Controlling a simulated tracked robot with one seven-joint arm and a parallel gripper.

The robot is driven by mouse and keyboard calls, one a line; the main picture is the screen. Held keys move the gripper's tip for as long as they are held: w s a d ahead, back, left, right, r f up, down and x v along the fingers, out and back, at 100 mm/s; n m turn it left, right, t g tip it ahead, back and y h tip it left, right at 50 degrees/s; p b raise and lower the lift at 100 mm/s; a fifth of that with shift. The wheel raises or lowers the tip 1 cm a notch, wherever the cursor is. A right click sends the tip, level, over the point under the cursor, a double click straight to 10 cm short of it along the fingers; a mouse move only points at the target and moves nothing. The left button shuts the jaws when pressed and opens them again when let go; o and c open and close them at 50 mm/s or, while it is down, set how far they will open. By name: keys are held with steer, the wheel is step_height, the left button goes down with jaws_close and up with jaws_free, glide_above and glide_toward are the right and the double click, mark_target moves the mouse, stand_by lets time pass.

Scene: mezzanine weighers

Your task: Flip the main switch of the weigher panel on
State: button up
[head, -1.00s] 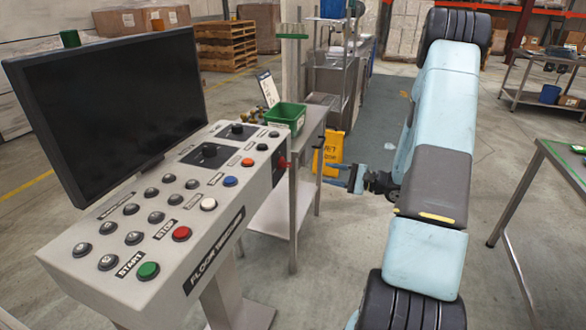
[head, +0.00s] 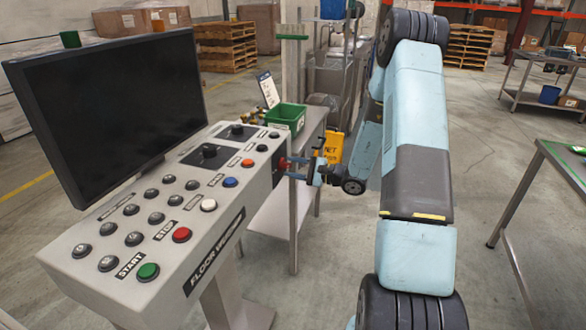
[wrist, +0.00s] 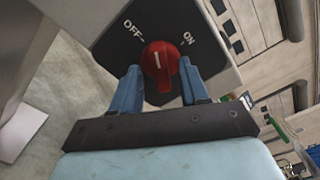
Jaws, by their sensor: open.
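The weigher panel (head: 262,192) is a pale slanted console with a black monitor on the left in the head view. Its main switch (wrist: 158,66) is a red rotary knob on a black plate on the console's end face, with OFF and ON labels above it in the wrist view. The knob's white line points roughly up, between the labels; I cannot tell its exact setting. In the head view the switch (head: 282,163) shows as a small red spot. My gripper (wrist: 160,66) is open, with one blue finger on each side of the knob. Contact is not clear.
The console top carries several buttons, among them a green START (head: 148,271) and a red STOP (head: 181,235). A steel table (head: 307,150) with a green bin (head: 287,117) stands close behind my gripper. Another table (head: 562,165) is at the right. Open floor lies between.

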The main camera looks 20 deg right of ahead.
steer(key=shift+c, duration=0.3)
jaws_close()
stand_by(0.5)
steer(key=m, duration=1.1)
steer(key=shift+w+m, duration=0.1)
steer(key=shift+m, duration=0.3)
stand_by(0.5)
